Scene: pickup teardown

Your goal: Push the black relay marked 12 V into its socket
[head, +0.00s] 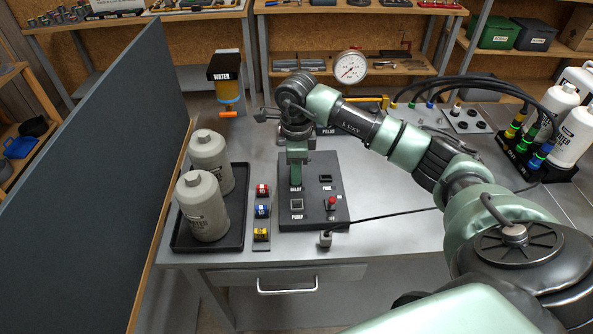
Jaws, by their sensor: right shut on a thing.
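The black control panel (338,172) lies on the grey bench, with places labelled RELAY, FUSE and PUMP and a red-tipped switch (332,202). My right gripper (296,182) reaches in from the right and points down at the panel's left part, just above the RELAY label. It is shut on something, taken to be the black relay. The fingers hide the relay and its socket, so I cannot tell how deep it sits or read its 12 V mark. My left gripper is not in view.
Red (262,190), blue (262,211) and yellow (261,234) small parts stand left of the panel. Two grey canisters stand in a black tray (236,236) beyond them. A grey partition (90,170) bounds the left. A black cable (385,215) runs right from the panel's front.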

